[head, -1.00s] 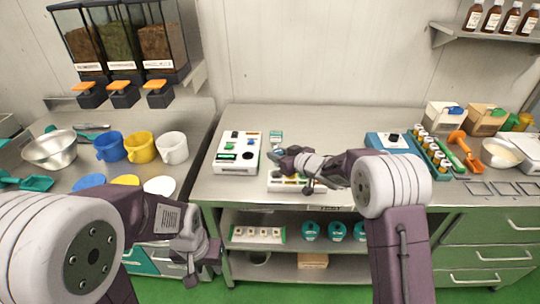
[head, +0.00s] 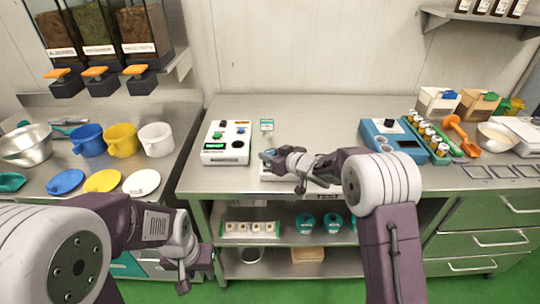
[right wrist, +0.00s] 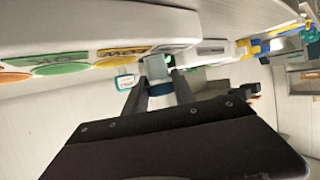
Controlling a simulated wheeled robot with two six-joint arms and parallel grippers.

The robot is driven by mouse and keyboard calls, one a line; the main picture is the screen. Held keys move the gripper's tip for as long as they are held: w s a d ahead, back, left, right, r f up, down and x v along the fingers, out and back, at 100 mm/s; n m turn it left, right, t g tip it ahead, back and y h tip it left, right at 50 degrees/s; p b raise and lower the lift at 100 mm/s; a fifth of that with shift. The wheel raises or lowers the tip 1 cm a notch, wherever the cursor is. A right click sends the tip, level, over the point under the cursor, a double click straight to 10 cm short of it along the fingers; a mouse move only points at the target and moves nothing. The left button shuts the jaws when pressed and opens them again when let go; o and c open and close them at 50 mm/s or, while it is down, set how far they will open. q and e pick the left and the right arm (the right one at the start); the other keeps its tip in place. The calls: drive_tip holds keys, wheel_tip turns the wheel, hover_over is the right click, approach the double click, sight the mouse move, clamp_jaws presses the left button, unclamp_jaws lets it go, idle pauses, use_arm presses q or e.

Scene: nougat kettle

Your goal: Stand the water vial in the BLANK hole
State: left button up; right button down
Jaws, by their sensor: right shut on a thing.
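My right gripper (head: 268,156) is over the middle table, beside a white block (head: 270,176) that my arm mostly hides. In the right wrist view, the right gripper (right wrist: 160,92) is shut on a small clear vial (right wrist: 157,66) with a blue band or cap between the fingers. I cannot read a BLANK label or tell whether the vial touches the block. My left gripper (head: 185,268) hangs low in front of the left counter; its jaws are unclear.
A white instrument (head: 228,143) with a green display stands left of my right gripper. A small teal-edged card (head: 267,125) is behind it. A blue device (head: 391,138) and a rack of capped bottles (head: 430,140) stand to the right. The table's back middle is clear.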

drive_tip(key=shift+r+p, duration=0.1)
drive_tip(key=shift+p, duration=0.45)
idle(0.9)
drive_tip(key=shift+f+b, duration=0.5)
drive_tip(key=shift+f, duration=0.2)
drive_tip(key=c, duration=1.3)
unclamp_jaws()
drive_tip(key=shift+p+v, duration=0.7)
drive_tip(key=shift+v, duration=2)
drive_tip(key=shift+p+v, duration=0.9)
drive_tip(key=shift+v, duration=1.9)
drive_tip(key=shift+a+r, duration=0.15)
